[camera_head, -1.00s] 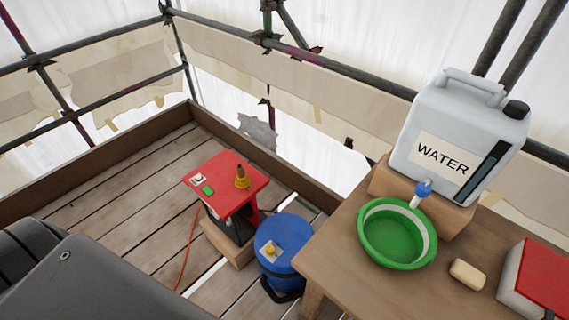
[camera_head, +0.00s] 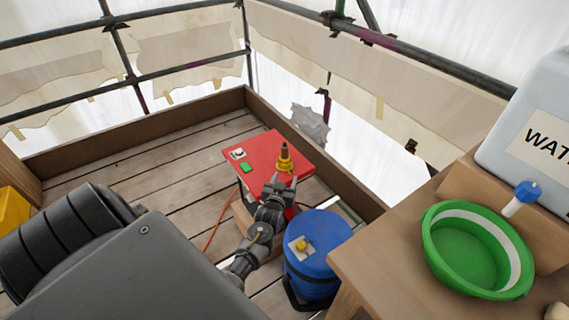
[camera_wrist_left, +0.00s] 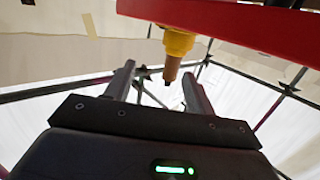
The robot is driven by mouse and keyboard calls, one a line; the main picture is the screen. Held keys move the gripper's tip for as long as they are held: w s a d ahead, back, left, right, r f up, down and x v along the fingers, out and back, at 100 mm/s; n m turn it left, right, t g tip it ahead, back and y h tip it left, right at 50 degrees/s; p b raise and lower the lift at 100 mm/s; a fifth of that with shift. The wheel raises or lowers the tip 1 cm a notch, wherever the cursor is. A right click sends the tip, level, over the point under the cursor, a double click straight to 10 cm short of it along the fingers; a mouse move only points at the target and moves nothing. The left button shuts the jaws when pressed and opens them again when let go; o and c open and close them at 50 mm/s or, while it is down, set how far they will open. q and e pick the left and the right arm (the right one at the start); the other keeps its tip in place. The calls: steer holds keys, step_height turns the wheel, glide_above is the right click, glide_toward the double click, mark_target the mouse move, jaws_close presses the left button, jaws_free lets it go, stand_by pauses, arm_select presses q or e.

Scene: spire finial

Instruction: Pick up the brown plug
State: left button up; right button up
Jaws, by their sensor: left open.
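The brown plug (camera_head: 284,151) stands upright in a yellow collar (camera_head: 284,165) on top of the red box (camera_head: 252,152). My left gripper (camera_head: 284,182) is open and empty, just on the near side of the collar and a little lower than the plug in the head view. In the left wrist view the plug (camera_wrist_left: 172,69) points downward from the yellow collar (camera_wrist_left: 178,42), in the gap between the two open fingers (camera_wrist_left: 160,73). The fingers do not visibly touch it. My right gripper is out of view.
A blue drum (camera_head: 320,245) stands right of my left arm. A wooden table (camera_head: 395,265) at the right holds a green basin (camera_head: 435,262) and a water container (camera_head: 515,130). Wooden boards (camera_head: 170,170) left of the red box are clear. An orange cable (camera_head: 217,226) runs beside it.

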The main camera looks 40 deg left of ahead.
mark_target(284, 150)
arm_select(q)
steer(key=shift+n+t+y, duration=0.4)
steer(key=shift+n+y, duration=0.2)
steer(key=shift+y, duration=0.1)
steer(key=w+a+r, duration=0.1)
steer(key=w, duration=0.1)
steer(key=w+a+r, duration=0.2)
steer(key=w+a+r+b, duration=0.1)
steer(key=w+a, duration=0.1)
steer(key=shift+a+r, duration=0.1)
steer(key=shift+r, duration=0.1)
steer(key=x, duration=0.4)
steer(key=shift+w+a, duration=0.15)
steer(key=shift+a, duration=0.35)
steer(key=shift+w+r, duration=0.1)
steer(key=shift+w, duration=0.1)
jaws_close()
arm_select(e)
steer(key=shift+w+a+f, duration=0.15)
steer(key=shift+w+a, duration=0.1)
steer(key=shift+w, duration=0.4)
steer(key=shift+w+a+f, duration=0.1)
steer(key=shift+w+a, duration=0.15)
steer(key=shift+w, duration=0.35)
